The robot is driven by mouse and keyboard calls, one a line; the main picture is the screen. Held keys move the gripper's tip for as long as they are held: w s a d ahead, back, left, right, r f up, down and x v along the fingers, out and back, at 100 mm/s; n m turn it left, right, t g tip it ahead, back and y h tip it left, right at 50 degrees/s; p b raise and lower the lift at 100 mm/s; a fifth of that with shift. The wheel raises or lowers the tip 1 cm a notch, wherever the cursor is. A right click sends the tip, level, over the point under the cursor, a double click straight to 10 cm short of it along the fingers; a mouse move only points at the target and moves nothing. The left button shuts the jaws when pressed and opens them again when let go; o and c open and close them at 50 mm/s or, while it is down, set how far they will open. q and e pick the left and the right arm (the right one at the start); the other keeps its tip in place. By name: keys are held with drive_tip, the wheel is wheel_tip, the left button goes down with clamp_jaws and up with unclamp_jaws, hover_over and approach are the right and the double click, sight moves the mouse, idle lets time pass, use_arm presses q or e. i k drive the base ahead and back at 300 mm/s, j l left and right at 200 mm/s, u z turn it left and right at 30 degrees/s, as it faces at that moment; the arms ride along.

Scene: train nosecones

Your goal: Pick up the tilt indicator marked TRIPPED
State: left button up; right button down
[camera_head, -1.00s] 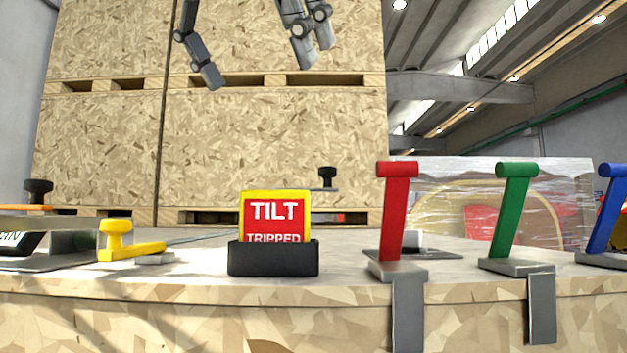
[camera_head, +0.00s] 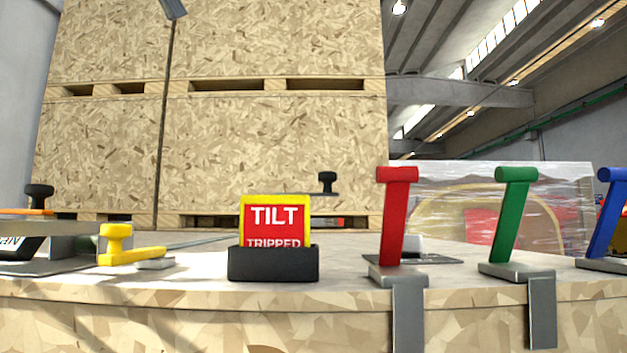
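The tilt indicator (camera_head: 275,219) is a red plate with a yellow border, marked TILT and TRIPPED in white. It stands upright in a black holder (camera_head: 273,264) on the wooden bench, near the middle of the view. The holder hides its lower edge. Only a small grey tip of one of my grippers (camera_head: 173,9) shows at the top edge, high above and left of the indicator. I cannot tell which gripper it belongs to or whether it is open.
A yellow handle (camera_head: 130,251) lies left of the holder. Red (camera_head: 393,215), green (camera_head: 511,212) and blue (camera_head: 607,212) levers stand on metal brackets to the right. Large wooden crates (camera_head: 270,150) rise behind the bench (camera_head: 205,295). The space above the indicator is clear.

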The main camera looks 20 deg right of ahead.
sight(265, 221)
drive_tip(key=k+j, duration=0.2)
drive_tip(key=k, duration=0.3)
drive_tip(key=k+j, duration=0.2)
drive_tip(key=k, duration=0.25)
